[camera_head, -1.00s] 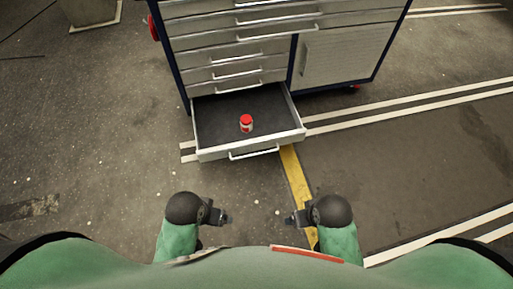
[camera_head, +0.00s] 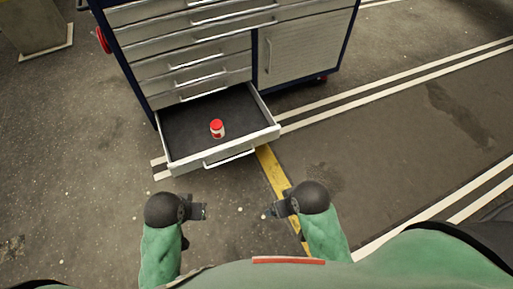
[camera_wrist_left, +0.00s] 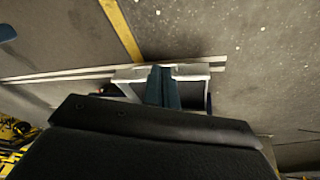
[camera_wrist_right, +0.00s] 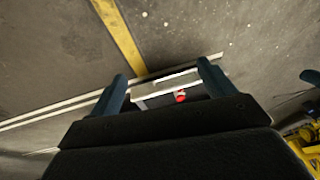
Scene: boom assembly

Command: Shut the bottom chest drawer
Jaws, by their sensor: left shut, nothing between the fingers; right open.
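The bottom chest drawer (camera_head: 190,163) is pulled out of the silver and blue tool chest (camera_head: 295,55), with its handle (camera_head: 229,158) facing me. A small jar with a red lid (camera_head: 217,128) stands upright inside it; it also shows in the right wrist view (camera_wrist_right: 181,97). My left gripper (camera_head: 205,211) is shut and empty, in front of the drawer and apart from it. In the left wrist view its fingers (camera_wrist_left: 162,72) are together. My right gripper (camera_head: 266,213) is open and empty, also apart from the drawer. Its fingers (camera_wrist_right: 161,70) are spread in the right wrist view.
The other chest drawers (camera_head: 198,62) above and the cabinet door (camera_head: 305,45) are shut. The concrete floor between me and the drawer is clear, with a yellow line (camera_head: 272,175) and white lines. A grey block (camera_head: 35,30) stands at the far left.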

